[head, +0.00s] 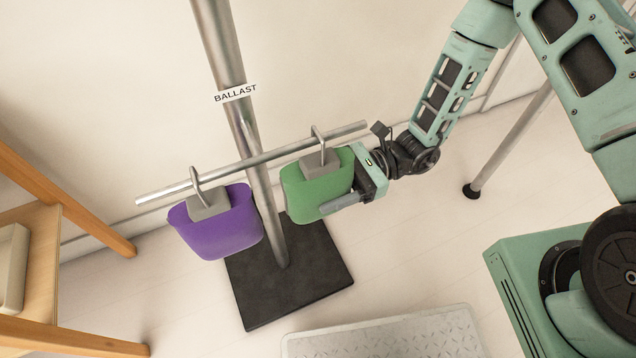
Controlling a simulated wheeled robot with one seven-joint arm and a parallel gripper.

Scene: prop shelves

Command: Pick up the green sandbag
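The green sandbag (306,195) hangs by a grey tab and metal hook from the right part of a horizontal bar (252,162) in the head view. My gripper (332,200) comes from the right, with its palm close against the bag's right side. One finger reaches along the bag's lower front; the other is hidden behind the bag. I cannot tell whether the fingers press on it. A purple sandbag (222,230) hangs from the same bar, left of the post.
A metal post (262,190) with a "BALLAST" label (236,93) rises from a black base plate (290,280) between the bags. A wooden shelf (42,255) stands at left, a patterned grey platform (390,338) lies at the bottom, and a thin leg (505,145) stands right.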

